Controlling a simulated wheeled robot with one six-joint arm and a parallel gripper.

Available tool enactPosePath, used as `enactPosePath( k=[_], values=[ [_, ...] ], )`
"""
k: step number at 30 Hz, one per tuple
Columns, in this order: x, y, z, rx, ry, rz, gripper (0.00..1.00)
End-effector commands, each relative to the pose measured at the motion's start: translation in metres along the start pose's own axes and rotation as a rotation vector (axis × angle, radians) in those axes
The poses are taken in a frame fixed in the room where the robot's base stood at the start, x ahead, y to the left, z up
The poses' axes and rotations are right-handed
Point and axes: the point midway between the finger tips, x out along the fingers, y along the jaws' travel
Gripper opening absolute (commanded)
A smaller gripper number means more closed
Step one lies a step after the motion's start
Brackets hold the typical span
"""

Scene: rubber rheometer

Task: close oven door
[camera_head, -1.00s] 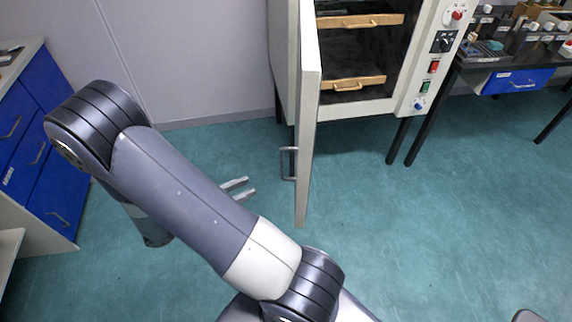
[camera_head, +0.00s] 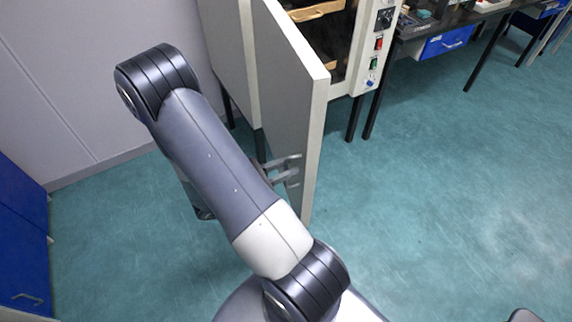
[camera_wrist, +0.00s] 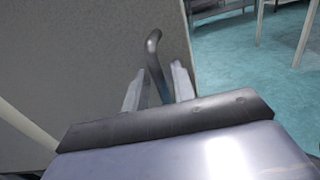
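The oven door (camera_head: 290,115) is a grey-white panel that stands open, swung out from the oven front (camera_head: 345,70). Its outer face with the metal handle (camera_head: 297,172) is turned to the left, toward my gripper (camera_head: 286,168). In the wrist view my gripper (camera_wrist: 158,86) has its two fingers apart, with the curved dark handle (camera_wrist: 154,50) showing between and beyond them. I see no finger clearly pressed on the handle. The door's face (camera_wrist: 90,60) fills the left of the wrist view. My own arm hides part of the door's lower left.
Inside the oven a wooden-edged shelf (camera_head: 318,11) shows, and control knobs and switches (camera_head: 378,43) line its right side. A bench with a blue drawer (camera_head: 440,42) stands at the right. Blue cabinets (camera_head: 22,240) stand at the left. The green floor (camera_head: 450,180) is open in front.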

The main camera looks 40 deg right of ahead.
Motion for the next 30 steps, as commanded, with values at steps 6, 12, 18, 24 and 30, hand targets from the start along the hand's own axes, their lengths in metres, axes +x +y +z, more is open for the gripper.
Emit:
enactPosePath(
  k=[6, 12, 18, 24, 30],
  values=[
    [0.0053, -0.0001, -0.0003, 0.0, 0.001, 0.0, 0.25],
    [0.0052, -0.0001, -0.0003, 0.001, 0.001, 0.0, 0.23],
    [0.0051, -0.0001, -0.0001, 0.001, 0.0, 0.0, 0.06],
    [0.005, -0.0001, -0.0001, 0.001, 0.0, 0.0, 0.0],
    [0.005, -0.0001, 0.0, 0.001, 0.0, 0.0, 0.0]
  ],
)
